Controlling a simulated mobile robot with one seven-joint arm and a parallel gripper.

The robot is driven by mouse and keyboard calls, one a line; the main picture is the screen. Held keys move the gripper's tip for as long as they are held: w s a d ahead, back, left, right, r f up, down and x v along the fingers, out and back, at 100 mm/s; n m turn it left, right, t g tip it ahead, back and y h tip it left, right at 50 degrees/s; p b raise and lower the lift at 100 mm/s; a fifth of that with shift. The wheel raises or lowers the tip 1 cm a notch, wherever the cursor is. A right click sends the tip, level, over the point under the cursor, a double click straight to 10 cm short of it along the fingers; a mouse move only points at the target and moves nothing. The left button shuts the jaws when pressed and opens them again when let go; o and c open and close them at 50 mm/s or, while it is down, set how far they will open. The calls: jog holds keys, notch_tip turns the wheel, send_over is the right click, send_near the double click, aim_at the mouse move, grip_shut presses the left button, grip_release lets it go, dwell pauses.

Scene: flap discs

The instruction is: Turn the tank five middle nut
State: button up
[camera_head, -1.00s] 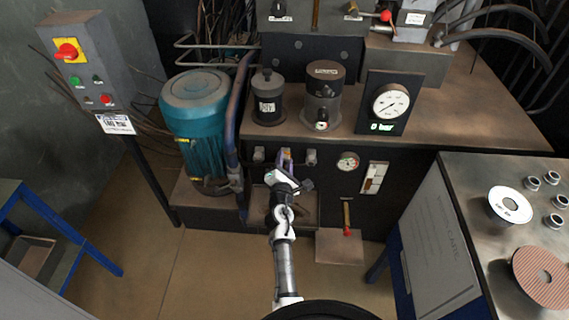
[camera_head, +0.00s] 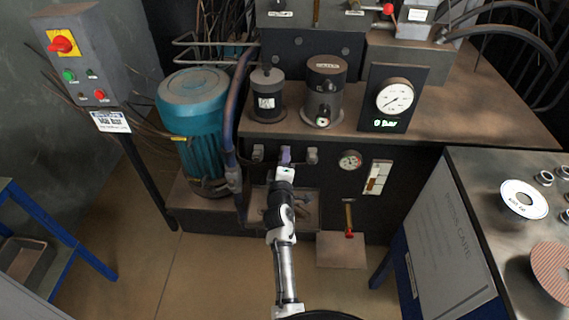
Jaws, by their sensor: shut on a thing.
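The tank (camera_head: 360,208) is the dark box under the brown bench top. Three fittings stand in a row on its upper front: a left nut (camera_head: 258,153), a middle nut (camera_head: 285,157) with a purple tint, and a right nut (camera_head: 312,156). My gripper (camera_head: 285,168) is at the middle nut and shut on it, its white wrist just below. The fingers and most of the middle nut are small and partly hidden by the wrist. The number of the tank is not readable.
A round gauge (camera_head: 349,160), a level glass (camera_head: 377,178) and a red-tipped valve lever (camera_head: 348,218) are right of my gripper. The teal motor (camera_head: 195,105) with a hose stands left. A side table (camera_head: 475,185) with discs is at right.

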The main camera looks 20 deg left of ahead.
jog(key=shift+r+m+b, duration=0.1)
jog(key=shift+m+b, duration=0.3)
jog(key=shift+m, duration=0.4)
jog(key=o, duration=1)
jog(key=shift+w, duration=0.1)
jog(key=shift+c, duration=0.2)
jog(key=shift+s+d, duration=0.1)
jog(key=shift+s, duration=0.15)
